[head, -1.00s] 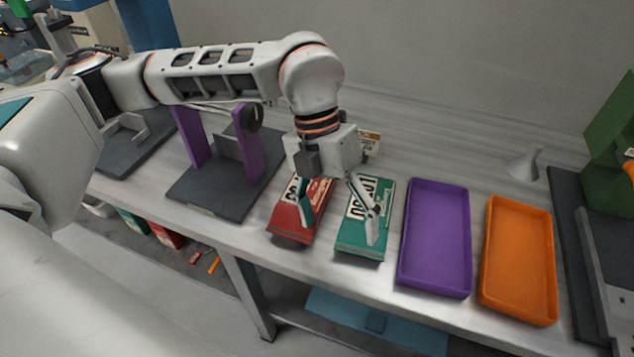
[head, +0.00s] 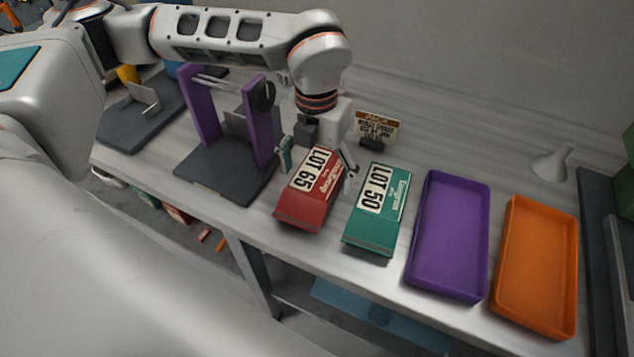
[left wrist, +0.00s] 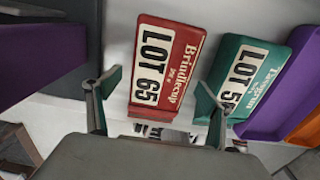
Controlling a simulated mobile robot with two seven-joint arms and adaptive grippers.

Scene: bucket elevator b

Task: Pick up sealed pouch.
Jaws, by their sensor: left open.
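A red pouch (head: 308,190) labelled LOT 65 lies on the bench in the head view. A green pouch (head: 377,210) labelled LOT 50 lies just to its right. My left gripper (head: 318,168) is open and empty above the far part of the red pouch, with one finger on each side of it. In the left wrist view the red pouch (left wrist: 165,68) lies between the spread fingers, and the green pouch (left wrist: 245,78) is at the right, partly behind the right finger. I cannot tell how high the fingers are above the bench. My right gripper is not in view.
A purple tray (head: 448,238) and an orange tray (head: 537,268) stand right of the pouches. A dark stand with purple uprights (head: 257,120) is close on the left. A small sign (head: 378,130) stands behind. The bench behind the trays is mostly clear.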

